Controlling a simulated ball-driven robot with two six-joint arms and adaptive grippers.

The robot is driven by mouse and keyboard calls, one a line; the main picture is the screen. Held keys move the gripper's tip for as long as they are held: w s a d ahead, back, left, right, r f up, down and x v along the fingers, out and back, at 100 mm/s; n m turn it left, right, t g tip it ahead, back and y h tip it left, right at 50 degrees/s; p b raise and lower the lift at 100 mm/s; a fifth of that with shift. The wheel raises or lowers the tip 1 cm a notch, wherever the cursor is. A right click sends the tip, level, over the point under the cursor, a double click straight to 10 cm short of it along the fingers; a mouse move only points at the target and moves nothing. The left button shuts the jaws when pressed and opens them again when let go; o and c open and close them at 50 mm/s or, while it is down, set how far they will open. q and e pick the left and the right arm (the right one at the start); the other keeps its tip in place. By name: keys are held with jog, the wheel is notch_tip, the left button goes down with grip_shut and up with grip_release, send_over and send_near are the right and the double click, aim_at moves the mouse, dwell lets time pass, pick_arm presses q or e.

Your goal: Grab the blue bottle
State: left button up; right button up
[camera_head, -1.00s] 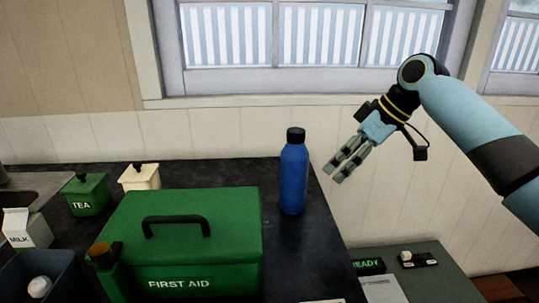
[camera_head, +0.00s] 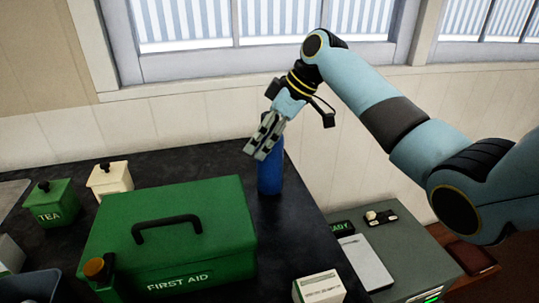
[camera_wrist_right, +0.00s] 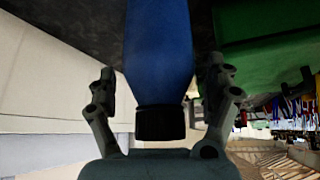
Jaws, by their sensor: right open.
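The blue bottle (camera_head: 270,176) stands upright on the dark counter, behind and right of the green first aid box. My right gripper (camera_head: 258,150) is in front of its upper part in the head view and hides its black cap. In the right wrist view the bottle (camera_wrist_right: 158,50) appears upside down, with its black cap (camera_wrist_right: 160,123) toward the palm. The open fingers of my right gripper (camera_wrist_right: 160,85) are on either side of the bottle. My left gripper is not in view.
The green first aid box (camera_head: 215,235) is close to the bottle. A green tea canister (camera_head: 50,208) and a cream canister (camera_head: 108,180) stand at the left. A small white box (camera_head: 320,288) is at the front right. The window wall is behind.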

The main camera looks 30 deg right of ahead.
jog(key=shift+w+a+f, duration=0.1)
jog(key=shift+a+f, duration=0.1)
jog(key=shift+f, duration=0.2)
jog(key=shift+d, duration=0.1)
jog(key=c, duration=1.7)
jog(key=shift+r, duration=0.1)
grip_shut()
